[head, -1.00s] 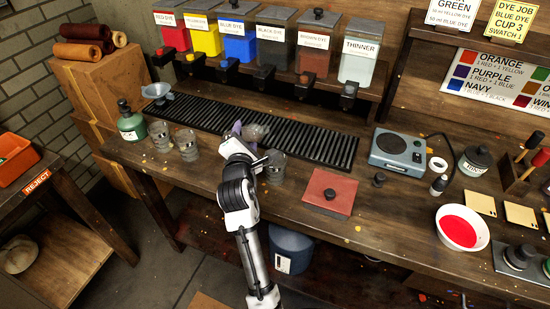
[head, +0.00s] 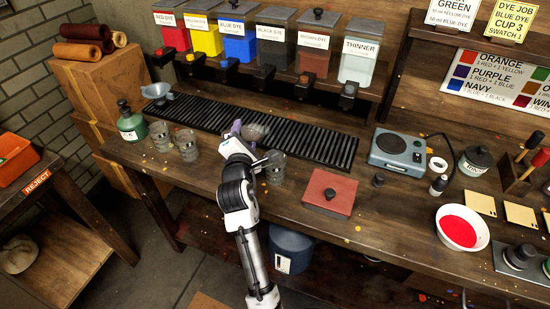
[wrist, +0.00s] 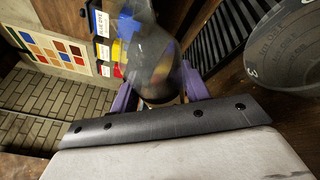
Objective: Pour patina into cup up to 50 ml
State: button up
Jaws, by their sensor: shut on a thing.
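My gripper (head: 244,134) is shut on a see-through glass vessel (head: 256,132), held tilted above the bench beside the black slatted grate. In the wrist view the vessel (wrist: 150,58) sits between the purple fingers (wrist: 160,92) and looks dark at its near end. I cannot tell its contents. A clear cup (head: 275,168) stands upright just right of and below my gripper. Its side bears a 3 in the wrist view (wrist: 275,62). No liquid is clearly visible in it. A green bottle (head: 131,124) with a dark stopper stands far left; its label is unreadable.
Two more clear cups (head: 188,146) (head: 160,137) stand left of my gripper. A red box (head: 329,193) lies to the right. A grey-blue device (head: 398,150) and a bowl of red liquid (head: 462,227) are farther right. Dye tanks (head: 238,42) line the back shelf.

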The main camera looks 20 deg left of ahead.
jog(key=shift+a+r+m, duration=0.15)
jog(key=shift+r+m, duration=0.05)
jog(key=shift+m, duration=0.1)
dwell(1.0)
jog(key=shift+a+f+m+t+b, duration=0.1)
jog(key=shift+f+m+t+b, duration=0.55)
jog(key=shift+f+b, duration=1.9)
jog(key=shift+d+r+m+t+y+b, duration=0.2)
jog(key=shift+r+m+b, duration=0.35)
jog(key=shift+r+b, duration=0.2)
jog(key=shift+d+r+m+t+y+b, duration=0.15)
jog(key=shift+r+m+b, duration=0.35)
jog(key=shift+r+b, duration=0.25)
dwell(1.0)
jog(key=shift+r+m+t+b, duration=0.3)
jog(key=shift+r+m+b, duration=0.2)
jog(key=shift+m+b, duration=0.35)
dwell(0.8)
